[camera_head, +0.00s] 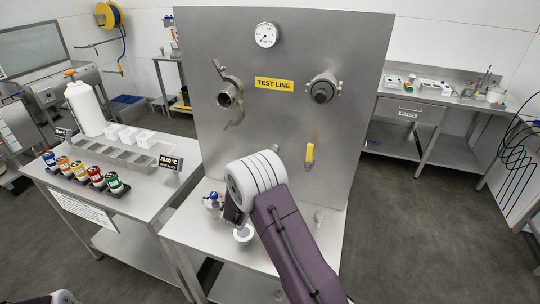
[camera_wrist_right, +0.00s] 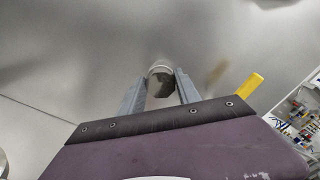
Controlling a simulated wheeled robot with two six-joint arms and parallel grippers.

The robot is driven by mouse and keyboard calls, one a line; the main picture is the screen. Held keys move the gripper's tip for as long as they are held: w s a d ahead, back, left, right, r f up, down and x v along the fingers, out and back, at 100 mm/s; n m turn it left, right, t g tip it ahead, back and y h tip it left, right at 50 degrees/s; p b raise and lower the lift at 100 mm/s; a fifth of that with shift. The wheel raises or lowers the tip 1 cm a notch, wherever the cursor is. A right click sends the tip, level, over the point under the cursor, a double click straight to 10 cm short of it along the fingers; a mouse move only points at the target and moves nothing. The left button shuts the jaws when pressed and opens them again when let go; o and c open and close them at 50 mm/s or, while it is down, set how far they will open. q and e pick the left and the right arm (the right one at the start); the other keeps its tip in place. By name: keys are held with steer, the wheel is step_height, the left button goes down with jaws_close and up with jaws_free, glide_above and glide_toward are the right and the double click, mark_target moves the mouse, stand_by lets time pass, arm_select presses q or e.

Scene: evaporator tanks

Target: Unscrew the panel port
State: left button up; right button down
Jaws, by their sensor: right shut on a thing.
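A steel upright panel (camera_head: 210,50) stands ahead with a yellow TEST LINE label (camera_head: 274,84). In the right wrist view my right gripper (camera_wrist_right: 160,88) has its two fingers on either side of a short round metal fitting (camera_wrist_right: 161,80), which looks like the panel port, with a pale rim and a dark greenish face. It is shut on that fitting, close to the panel face. In the head view my white wrist and purple arm hide most of this gripper and the fitting. My left gripper is not in view.
A yellow-handled valve (camera_head: 309,153) is just right of my gripper. Above are a clamped open port (camera_head: 229,95), a dark-faced port (camera_head: 323,90) and a gauge (camera_head: 266,35). A small white cup (camera_head: 243,234) stands on the shelf below. A side table (camera_head: 60,185) with coloured bottles is left.

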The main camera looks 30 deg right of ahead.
steer(key=n+p, duration=0.3)
steer(key=n, duration=0.2)
steer(key=shift+f+p, duration=0.1)
steer(key=shift+p, duration=0.3)
steer(key=n+p, duration=0.3)
steer(key=n, duration=0.2)
steer(key=shift+a+f, duration=0.1)
steer(key=shift+f, duration=0.05)
